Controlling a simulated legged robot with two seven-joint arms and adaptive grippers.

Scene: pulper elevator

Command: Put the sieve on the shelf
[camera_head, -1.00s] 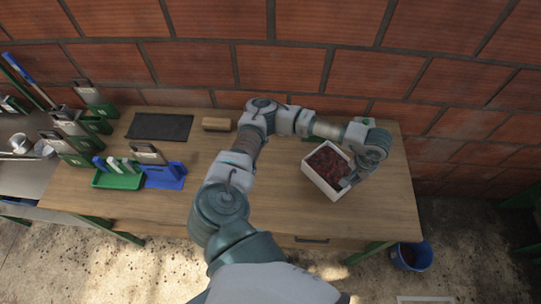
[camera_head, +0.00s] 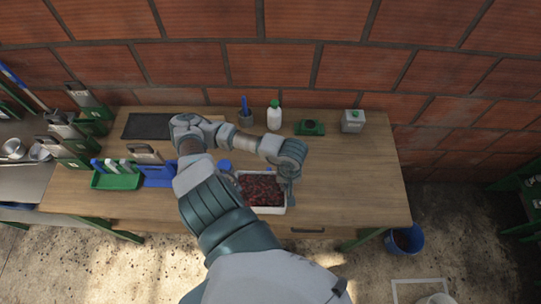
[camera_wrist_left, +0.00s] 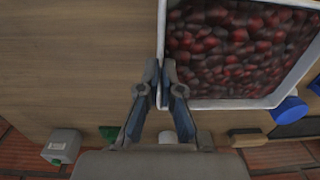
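I cannot make out a sieve for certain. Two small metal vessels (camera_head: 27,151) stand on the steel counter at the far left, too small to identify. A white box (camera_head: 287,210) full of dark red cherries is on the wooden table in the head view. Its white rim (camera_wrist_left: 240,104) also shows in the left wrist view. My left gripper (camera_head: 287,187) is at the box's right side; in the left wrist view its fingers (camera_wrist_left: 162,85) are closed together on the box wall. A green-framed shelf (camera_head: 528,190) stands at the far right edge. My right gripper is not in view.
The table (camera_head: 350,190) is clear at its right. A white bottle (camera_head: 274,117), a dark green item (camera_head: 310,127) and a grey box (camera_head: 353,121) stand at its back. A green tray (camera_head: 117,180) is at the left. A blue bucket (camera_head: 405,240) is on the floor.

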